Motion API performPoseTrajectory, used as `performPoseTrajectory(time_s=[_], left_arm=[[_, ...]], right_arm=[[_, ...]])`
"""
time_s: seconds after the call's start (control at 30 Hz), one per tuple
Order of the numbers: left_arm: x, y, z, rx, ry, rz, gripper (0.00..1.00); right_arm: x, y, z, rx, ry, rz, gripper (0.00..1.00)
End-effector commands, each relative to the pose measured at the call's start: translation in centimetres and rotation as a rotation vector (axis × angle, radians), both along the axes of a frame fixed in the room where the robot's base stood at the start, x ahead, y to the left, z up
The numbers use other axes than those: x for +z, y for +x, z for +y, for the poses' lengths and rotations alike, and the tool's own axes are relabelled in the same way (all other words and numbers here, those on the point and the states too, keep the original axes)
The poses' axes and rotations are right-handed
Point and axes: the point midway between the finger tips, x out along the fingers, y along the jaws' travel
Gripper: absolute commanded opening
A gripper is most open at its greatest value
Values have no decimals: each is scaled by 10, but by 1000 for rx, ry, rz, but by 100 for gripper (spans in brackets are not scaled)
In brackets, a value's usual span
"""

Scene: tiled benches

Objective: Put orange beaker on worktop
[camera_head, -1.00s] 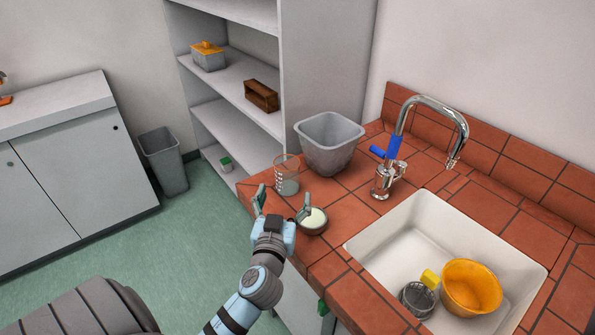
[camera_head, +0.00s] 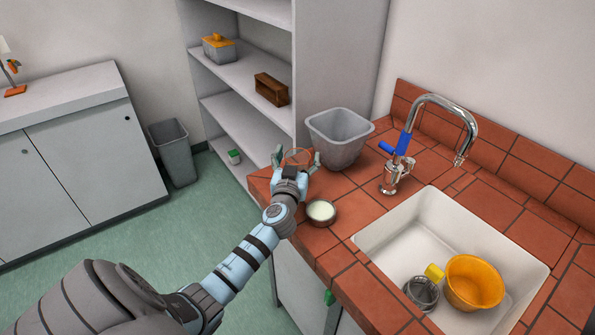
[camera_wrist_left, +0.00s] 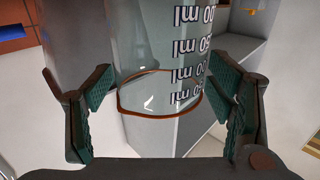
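The clear beaker with an orange rim (camera_head: 298,155) stands near the far left corner of the red tiled counter (camera_head: 352,200), mostly hidden behind my left gripper. My left gripper (camera_head: 297,158) is open, with one finger on each side of the beaker. In the left wrist view the glass beaker (camera_wrist_left: 160,100) with ml marks and an orange line fills the space between the fingers (camera_wrist_left: 160,100), with small gaps showing on both sides. My right gripper is out of view.
A grey bin (camera_head: 338,140) stands just right of the beaker, and a small bowl with white contents (camera_head: 321,212) sits nearer. The sink (camera_head: 400,240) holds an orange bowl (camera_head: 474,284). A shelf unit (camera_head: 250,92) and a grey-white bench (camera_head: 75,95) are to the left.

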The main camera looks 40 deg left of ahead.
Motion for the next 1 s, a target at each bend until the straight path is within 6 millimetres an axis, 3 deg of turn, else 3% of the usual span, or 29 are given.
performPoseTrajectory(time_s=[0.03, 0.3, 0.53, 0.67, 0.83, 1.0], left_arm=[[0, 0, 0, 0, 0, 0, 62], [0, 0, 0, 0, 0, 0, 19], [2, 0, 0, 0, 1, 0, 18], [14, 0, 0, 0, 1, -2, 18], [57, 0, 0, 0, 2, -4, 18], [125, 0, -1, -2, 2, -7, 18]], right_arm=[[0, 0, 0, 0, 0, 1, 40], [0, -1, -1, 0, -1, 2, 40], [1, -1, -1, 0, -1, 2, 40], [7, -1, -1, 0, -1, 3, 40], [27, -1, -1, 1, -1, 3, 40], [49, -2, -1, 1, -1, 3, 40]])
